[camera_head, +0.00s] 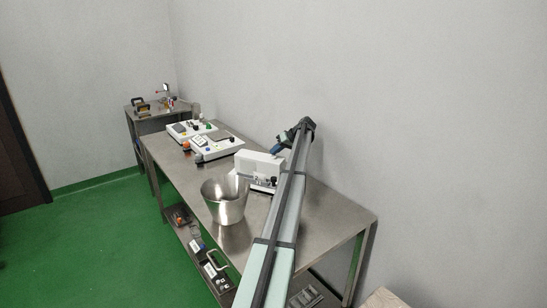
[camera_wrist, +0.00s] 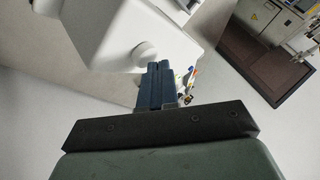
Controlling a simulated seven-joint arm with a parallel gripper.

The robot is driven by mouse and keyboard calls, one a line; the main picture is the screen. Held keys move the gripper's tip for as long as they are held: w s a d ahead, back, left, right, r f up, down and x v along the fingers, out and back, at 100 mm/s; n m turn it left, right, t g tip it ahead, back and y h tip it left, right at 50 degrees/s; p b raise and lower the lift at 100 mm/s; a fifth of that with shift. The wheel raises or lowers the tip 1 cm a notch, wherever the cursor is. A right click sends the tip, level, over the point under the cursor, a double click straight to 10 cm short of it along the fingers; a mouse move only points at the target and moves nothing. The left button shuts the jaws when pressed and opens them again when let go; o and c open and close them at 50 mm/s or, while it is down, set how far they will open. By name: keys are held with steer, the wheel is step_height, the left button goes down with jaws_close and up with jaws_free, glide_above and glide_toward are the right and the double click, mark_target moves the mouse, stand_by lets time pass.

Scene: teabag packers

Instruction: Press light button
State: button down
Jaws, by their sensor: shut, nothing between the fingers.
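The white machine (camera_head: 255,163) stands on the metal table, its lower front partly dark with small parts. In the wrist view its white housing (camera_wrist: 95,30) fills the upper left. A round white knob or button (camera_wrist: 145,53) sticks out of that housing. I cannot tell for sure whether it is the light button. My gripper (camera_head: 274,151) is at the machine's upper right in the head view. In the wrist view my gripper's blue fingers (camera_wrist: 158,68) are shut and empty, with the tips just beside the round knob. I cannot tell whether they touch it.
A metal bucket (camera_head: 224,205) stands on the table (camera_head: 325,222) in front of the machine. White devices (camera_head: 217,146) stand farther back, and a smaller table (camera_head: 150,113) is beyond. Several items lie on the lower shelf. The wall (camera_head: 400,120) is close on the right.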

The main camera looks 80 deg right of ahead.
mark_target(275, 156)
steer(key=shift+r, duration=3.05)
steer(key=shift+w, duration=0.1)
